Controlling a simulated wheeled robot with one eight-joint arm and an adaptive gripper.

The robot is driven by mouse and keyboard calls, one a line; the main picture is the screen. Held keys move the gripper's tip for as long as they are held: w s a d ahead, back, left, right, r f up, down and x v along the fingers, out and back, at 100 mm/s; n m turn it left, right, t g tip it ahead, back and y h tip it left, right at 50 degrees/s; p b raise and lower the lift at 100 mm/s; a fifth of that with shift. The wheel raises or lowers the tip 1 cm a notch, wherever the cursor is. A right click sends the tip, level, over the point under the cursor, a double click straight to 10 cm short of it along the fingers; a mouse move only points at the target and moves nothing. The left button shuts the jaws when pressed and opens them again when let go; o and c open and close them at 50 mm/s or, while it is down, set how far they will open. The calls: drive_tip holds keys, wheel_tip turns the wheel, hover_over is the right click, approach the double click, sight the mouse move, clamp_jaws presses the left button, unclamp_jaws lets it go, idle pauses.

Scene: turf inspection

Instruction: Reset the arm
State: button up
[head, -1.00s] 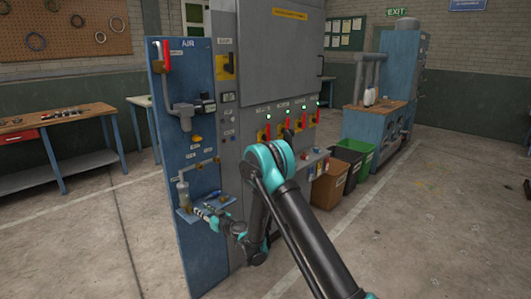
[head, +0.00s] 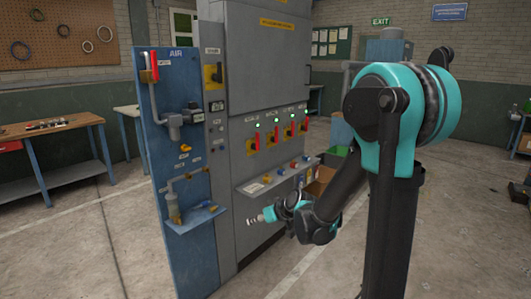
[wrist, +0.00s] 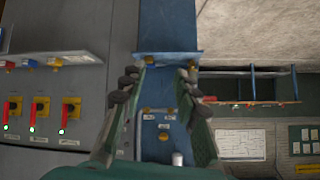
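My arm (head: 395,150) is bent, with a large teal and black joint high on the right of the head view. Its forearm runs down and left to my gripper (head: 263,216), which hangs in front of the grey cabinet, right of the blue AIR panel's shelf and apart from it. In the wrist view my gripper (wrist: 158,82) has its two dark fingers spread, with nothing held between them. The blue AIR panel (wrist: 165,65) shows behind the gap, upside down. The fingers are too small to make out in the head view.
The blue AIR panel (head: 170,145) carries a red-handled valve, a regulator and a small shelf (head: 195,220). The grey cabinet (head: 268,70) has several red-handled switches with green lights and a narrow ledge (head: 277,178). A workbench (head: 50,135) stands left. Open floor lies at the front left.

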drive_tip(key=s+d+f+m+g+h, duration=0.1)
drive_tip(key=s+d+f+m+h, duration=0.2)
drive_tip(key=s+d, duration=0.8)
drive_tip(key=s+d+f+m+g+h, duration=0.2)
drive_tip(key=s+d+f+m+h, duration=0.1)
drive_tip(key=s+d, duration=0.8)
drive_tip(key=shift+s+m+h, duration=0.3)
drive_tip(key=shift+s+h, duration=0.05)
drive_tip(key=shift+h, duration=0.25)
